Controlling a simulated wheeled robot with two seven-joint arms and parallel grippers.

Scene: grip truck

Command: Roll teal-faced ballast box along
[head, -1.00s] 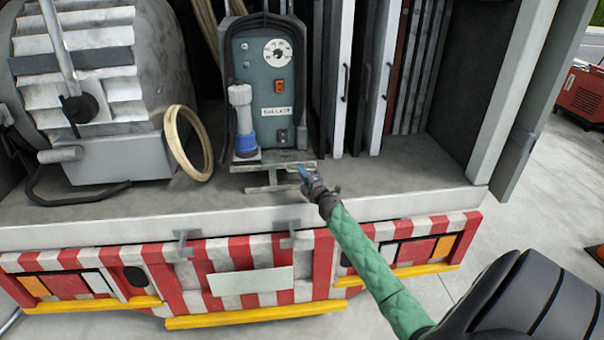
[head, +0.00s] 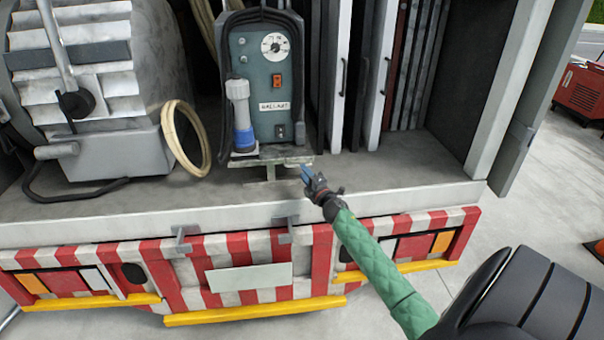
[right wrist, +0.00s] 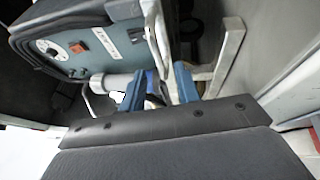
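The teal-faced ballast box (head: 262,76), with a dial, a red switch and a label, stands upright on a low grey wheeled platform (head: 268,160) in the truck bay. It shows tilted in the right wrist view (right wrist: 85,45). A grey torch with a blue end (head: 241,115) stands at its front left. My right gripper (head: 307,174) is just in front of the platform's right front corner. In the wrist view its two blue fingers (right wrist: 160,88) are apart, with part of a pale bar between or behind them; contact cannot be told. My left gripper is not in view.
A large grey drum machine (head: 110,95) and a coiled tan hose (head: 187,140) stand left of the box. Upright panels (head: 375,75) stand close on its right. Bare bed (head: 400,175) lies at the front right, above the striped truck rear (head: 240,250).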

